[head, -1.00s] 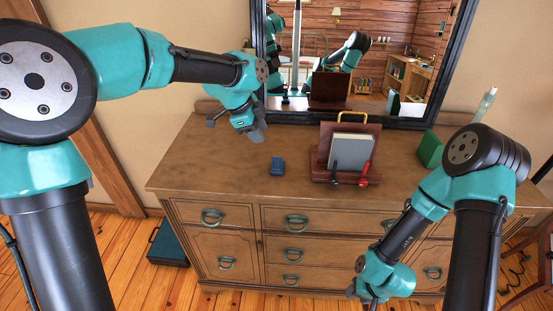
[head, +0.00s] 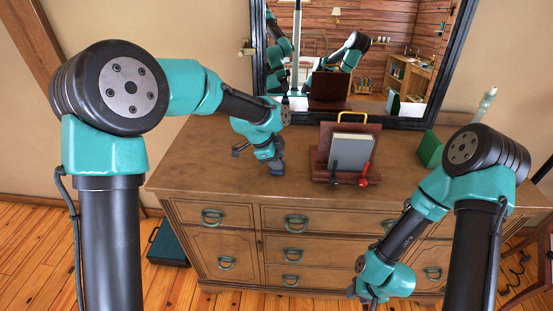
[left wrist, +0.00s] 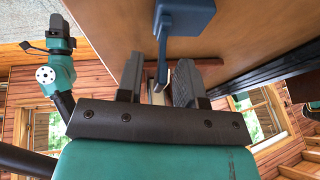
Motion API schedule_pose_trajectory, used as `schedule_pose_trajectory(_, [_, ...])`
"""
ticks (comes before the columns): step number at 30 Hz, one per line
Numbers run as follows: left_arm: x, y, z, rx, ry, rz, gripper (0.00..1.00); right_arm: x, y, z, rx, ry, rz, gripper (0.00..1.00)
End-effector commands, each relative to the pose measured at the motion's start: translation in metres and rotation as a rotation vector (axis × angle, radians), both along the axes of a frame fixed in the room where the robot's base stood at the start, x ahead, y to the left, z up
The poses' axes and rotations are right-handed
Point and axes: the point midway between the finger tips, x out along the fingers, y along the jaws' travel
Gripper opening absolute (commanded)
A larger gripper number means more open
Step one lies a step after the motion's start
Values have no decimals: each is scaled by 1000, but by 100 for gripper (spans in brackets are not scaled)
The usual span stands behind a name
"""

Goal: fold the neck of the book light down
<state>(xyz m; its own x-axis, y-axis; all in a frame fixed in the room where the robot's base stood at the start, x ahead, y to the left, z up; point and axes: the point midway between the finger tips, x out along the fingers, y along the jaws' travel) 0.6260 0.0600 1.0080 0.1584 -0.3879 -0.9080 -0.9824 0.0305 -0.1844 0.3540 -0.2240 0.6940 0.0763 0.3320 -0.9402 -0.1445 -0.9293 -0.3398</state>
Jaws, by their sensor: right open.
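The book light (head: 277,170) is a small dark blue thing on the dresser top, left of the book stand, partly hidden by my left gripper. In the left wrist view its blocky blue base (left wrist: 186,17) and a thin blue neck (left wrist: 163,60) show. My left gripper (head: 270,158) is at the light from above. In the left wrist view its fingers (left wrist: 158,75) are apart, with the neck between them, closer to the right-hand finger; contact cannot be told. My right gripper (head: 364,295) is open and empty, low in front of the dresser drawers.
A green object (head: 429,149) stands at the right. A mirror (head: 380,119) rises behind. The dresser top (head: 215,170) is clear at the left.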

Motion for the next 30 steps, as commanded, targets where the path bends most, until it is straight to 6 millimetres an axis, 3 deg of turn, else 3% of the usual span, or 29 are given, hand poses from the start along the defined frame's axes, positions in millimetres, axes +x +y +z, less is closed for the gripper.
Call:
schedule_pose_trajectory(5, [0, 0, 0, 0, 0, 0, 34, 0, 0, 0, 0, 0, 0, 43])
schedule_pose_trajectory(16, [0, 0, 0, 0, 1, 0, 0, 0, 0, 0, 0, 0, 0, 43])
schedule_pose_trajectory(30, [2, 0, 0, 1, 27, 0, 0, 0, 0, 0, 0, 0, 0, 43])
